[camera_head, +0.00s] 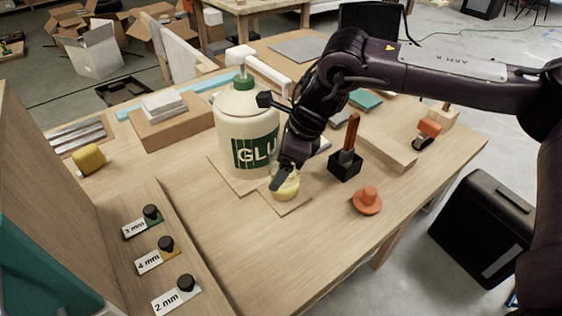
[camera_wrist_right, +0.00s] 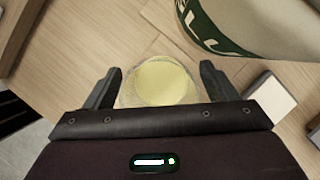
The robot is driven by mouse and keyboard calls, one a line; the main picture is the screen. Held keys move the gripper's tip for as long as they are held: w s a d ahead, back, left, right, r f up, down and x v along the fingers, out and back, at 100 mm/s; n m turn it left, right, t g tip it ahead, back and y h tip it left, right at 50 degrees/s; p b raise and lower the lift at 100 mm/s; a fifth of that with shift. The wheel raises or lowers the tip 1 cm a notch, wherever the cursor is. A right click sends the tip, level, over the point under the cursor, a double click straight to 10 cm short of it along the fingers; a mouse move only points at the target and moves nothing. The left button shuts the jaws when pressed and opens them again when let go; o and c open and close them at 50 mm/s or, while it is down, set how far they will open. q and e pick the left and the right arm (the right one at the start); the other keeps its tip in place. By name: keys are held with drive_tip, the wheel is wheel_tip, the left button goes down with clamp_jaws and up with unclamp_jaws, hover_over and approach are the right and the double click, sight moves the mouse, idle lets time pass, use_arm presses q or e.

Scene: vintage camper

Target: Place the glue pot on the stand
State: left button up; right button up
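The glue pot (camera_head: 286,189) is a small clear glass with pale yellow contents. It appears to rest on a thin square wooden board (camera_head: 295,207), perhaps the stand, in front of the big glue bottle. The glue pot (camera_wrist_right: 163,83) also shows in the right wrist view, between my right gripper's fingers. My right gripper (camera_wrist_right: 162,78) is open, with one finger on each side of the pot; whether either finger touches it I cannot tell. In the head view the right gripper (camera_head: 281,176) partly hides the pot. My left gripper is not in view.
The large glue bottle (camera_head: 237,120) stands close behind the pot. A black holder (camera_head: 345,166) with a wooden-handled tool and an orange hat-shaped item (camera_head: 367,201) lie to the right. Black-knobbed pieces with size labels (camera_head: 157,258) sit front left. The table's front middle is clear.

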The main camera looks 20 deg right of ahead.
drive_tip(key=shift+r, duration=0.1)
drive_tip(key=shift+r, duration=0.2)
drive_tip(key=s+d+b, duration=0.2)
drive_tip(key=s+d, duration=0.3)
drive_tip(key=d, duration=0.6)
drive_tip(key=shift+s+d+r+b, duration=0.15)
drive_tip(key=shift+s+r+b, duration=0.05)
drive_tip(key=shift+r+b, duration=0.25)
